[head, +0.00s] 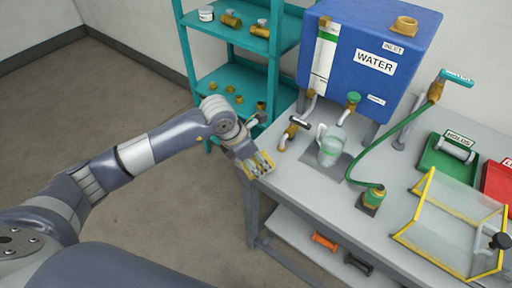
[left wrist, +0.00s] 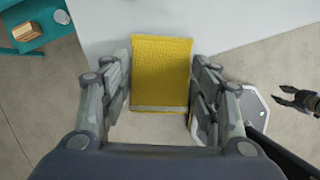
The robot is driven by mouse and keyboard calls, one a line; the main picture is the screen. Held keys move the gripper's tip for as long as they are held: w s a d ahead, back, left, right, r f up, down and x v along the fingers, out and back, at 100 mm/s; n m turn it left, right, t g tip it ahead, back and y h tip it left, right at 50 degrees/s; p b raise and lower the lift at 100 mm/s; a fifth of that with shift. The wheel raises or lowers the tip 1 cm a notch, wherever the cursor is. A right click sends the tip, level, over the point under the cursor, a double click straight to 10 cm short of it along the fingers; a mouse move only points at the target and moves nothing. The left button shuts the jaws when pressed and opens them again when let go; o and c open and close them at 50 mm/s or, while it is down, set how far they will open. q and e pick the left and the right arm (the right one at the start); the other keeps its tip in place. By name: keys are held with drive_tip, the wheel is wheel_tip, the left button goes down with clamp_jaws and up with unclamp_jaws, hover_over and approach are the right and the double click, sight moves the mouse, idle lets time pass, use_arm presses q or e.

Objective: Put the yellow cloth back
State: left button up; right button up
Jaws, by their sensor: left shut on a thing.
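The yellow cloth (left wrist: 161,70) is a flat, textured rectangle with a pale strip along its near edge. It lies between the fingers of my left gripper (left wrist: 161,100), which is shut on it. In the head view the gripper (head: 258,164) is at the left front corner of the grey bench (head: 300,185), with a little yellow cloth (head: 266,158) showing around its fingers. I cannot tell whether the cloth touches the bench. My right gripper (left wrist: 286,98) shows small at the right of the left wrist view, fingers apart and empty; it is outside the head view.
A blue water tank (head: 350,90) stands at the back of the bench. A clear jug (head: 330,148), a green hose (head: 405,122) and a yellow-framed clear guard (head: 450,225) are to the right. A teal shelf (head: 235,77) stands behind my left arm. The bench's left front is clear.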

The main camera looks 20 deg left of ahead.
use_arm(q)
drive_tip(key=w, duration=0.2)
drive_tip(key=w+a+p, duration=0.1)
drive_tip(key=w, duration=0.1)
drive_tip(key=shift+w+a+f, duration=0.1)
drive_tip(key=shift+w, duration=0.15)
drive_tip(key=shift+w+a+f, duration=0.1)
drive_tip(key=shift+w+a, duration=0.1)
drive_tip(key=shift+w, duration=0.55)
drive_tip(key=shift+f+p, duration=0.35)
drive_tip(key=shift+p, duration=0.25)
wheel_tip(320, 180, down, 2)
drive_tip(key=shift+f+p, duration=0.2)
drive_tip(key=shift+p, duration=0.3)
drive_tip(key=shift+w+f, duration=0.1)
drive_tip(key=shift+f, duration=0.15)
use_arm(e)
drive_tip(key=r, duration=0.3)
drive_tip(key=shift+w+r, duration=0.3)
drive_tip(key=shift+w, duration=0.1)
use_arm(q)
drive_tip(key=shift+f, duration=0.1)
